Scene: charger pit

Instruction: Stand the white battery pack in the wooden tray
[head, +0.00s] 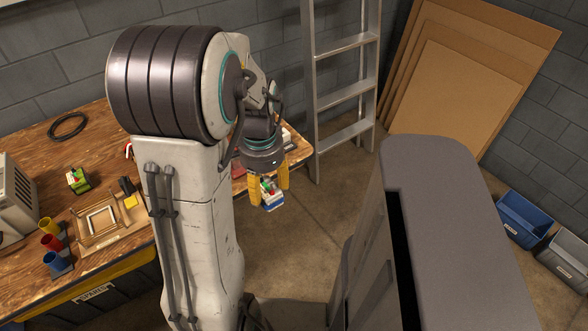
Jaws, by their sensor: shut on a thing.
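My gripper (269,186), with yellow fingers pointing down, is shut on the white battery pack (272,203). The pack has a white body with blue low on it and green and red on top. It hangs over the floor, to the right of the workbench in the picture. The fingers hide part of its sides. The wooden tray (82,237) lies on the bench at the left, well apart from my gripper. A pale frame-like shape shows inside it. My arm stands between the tray and the gripper in this view.
On the workbench (40,150) are a green pack (77,180), a black cable coil (67,126), yellow, red and blue cups (56,246) and a grey case (14,200). A ladder (345,90), leaning boards (470,75) and bins (522,218) stand beyond. Some floor is clear.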

